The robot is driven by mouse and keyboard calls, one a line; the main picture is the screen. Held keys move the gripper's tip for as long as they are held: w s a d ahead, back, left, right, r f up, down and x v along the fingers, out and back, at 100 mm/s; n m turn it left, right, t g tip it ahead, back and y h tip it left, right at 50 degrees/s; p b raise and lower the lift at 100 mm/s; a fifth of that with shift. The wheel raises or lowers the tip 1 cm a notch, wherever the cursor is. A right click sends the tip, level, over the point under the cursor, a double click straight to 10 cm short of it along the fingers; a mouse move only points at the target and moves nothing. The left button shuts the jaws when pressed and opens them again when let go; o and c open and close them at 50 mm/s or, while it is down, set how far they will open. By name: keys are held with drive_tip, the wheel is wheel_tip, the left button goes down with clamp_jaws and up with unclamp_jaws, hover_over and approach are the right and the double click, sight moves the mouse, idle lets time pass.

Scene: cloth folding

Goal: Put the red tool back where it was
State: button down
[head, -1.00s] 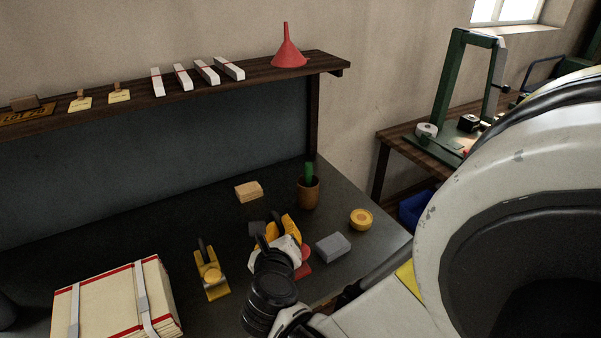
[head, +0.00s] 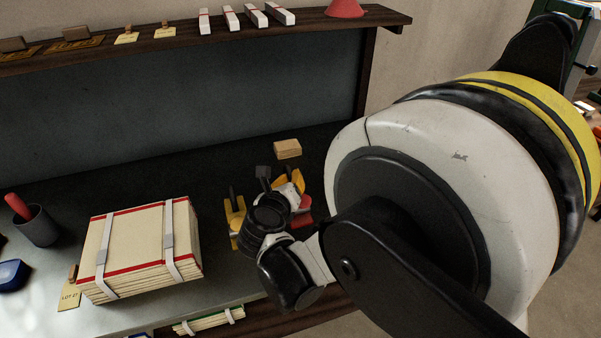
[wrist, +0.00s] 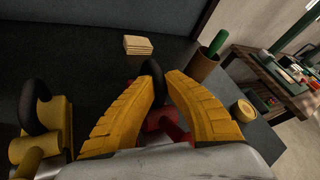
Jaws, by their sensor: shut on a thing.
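The red tool (wrist: 166,122) shows between the yellow fingers of my gripper (wrist: 155,90) in the wrist view, with a black handle rising at the fingertips. My gripper is shut on it. In the head view my gripper (head: 290,183) is over the dark bench, and part of the red tool (head: 304,202) shows beside it. The wrist and fingers hide most of the tool; I cannot tell whether it touches the bench. A similar yellow tool (head: 235,214) with a black handle stands just left of my gripper; it also shows in the wrist view (wrist: 55,125).
A strapped stack of cream boards (head: 135,240) lies left on the bench. A dark cup (head: 38,228) holds a red-ended item. A small wooden block (head: 287,149) lies behind my gripper.

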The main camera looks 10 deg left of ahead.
wheel_tip(320, 180, down, 4)
drive_tip(key=shift+f+b, duration=0.1)
drive_tip(key=shift+b, duration=1.15)
drive_tip(key=shift+r, duration=0.2)
drive_tip(key=c, duration=1.6)
unclamp_jaws()
drive_tip(key=shift+f, duration=0.2)
drive_tip(key=shift+o, duration=0.2)
